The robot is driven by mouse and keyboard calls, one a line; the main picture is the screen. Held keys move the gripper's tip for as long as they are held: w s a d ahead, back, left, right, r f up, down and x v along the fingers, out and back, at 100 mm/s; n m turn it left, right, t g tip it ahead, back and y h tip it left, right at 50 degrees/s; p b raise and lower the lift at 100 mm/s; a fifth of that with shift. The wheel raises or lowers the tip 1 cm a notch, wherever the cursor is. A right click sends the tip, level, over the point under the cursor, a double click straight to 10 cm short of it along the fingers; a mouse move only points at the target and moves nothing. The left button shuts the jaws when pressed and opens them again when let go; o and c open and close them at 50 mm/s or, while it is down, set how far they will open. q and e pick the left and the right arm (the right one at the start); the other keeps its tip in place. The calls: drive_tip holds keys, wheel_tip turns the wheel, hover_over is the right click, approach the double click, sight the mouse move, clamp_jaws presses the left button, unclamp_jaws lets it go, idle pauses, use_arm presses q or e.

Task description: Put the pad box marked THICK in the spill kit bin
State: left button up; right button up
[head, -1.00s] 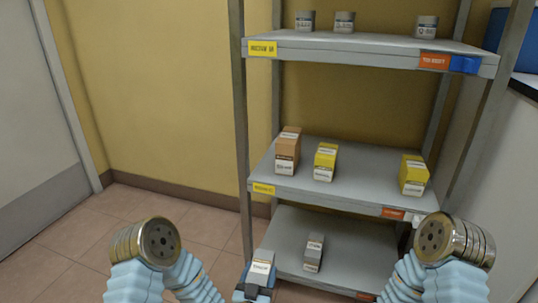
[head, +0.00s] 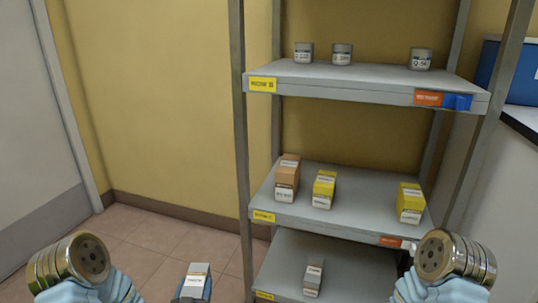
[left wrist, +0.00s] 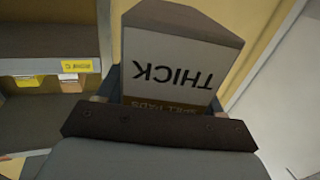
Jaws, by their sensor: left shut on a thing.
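The grey pad box (head: 198,272) with a white label is held low at the bottom of the head view, left of the shelf rack. In the left wrist view the box (left wrist: 178,65) reads THICK, upside down, with SPILL PADS below. My left gripper (head: 194,290) is shut on it; its fingers are partly hidden. My right gripper is not in view. I cannot make out a spill kit bin in these frames.
A similar grey box (head: 313,278) stands on the bottom shelf (head: 345,265). The middle shelf (head: 360,205) holds an orange-brown box (head: 287,176) and two yellow boxes (head: 324,188). Jars stand on the top shelf (head: 370,80). Floor (head: 150,230) left of the rack is clear.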

use_arm(q)
wheel_tip(320, 180, up, 10)
drive_tip(key=p, duration=0.8)
drive_tip(key=shift+f, duration=0.25)
drive_tip(key=shift+f, duration=0.1)
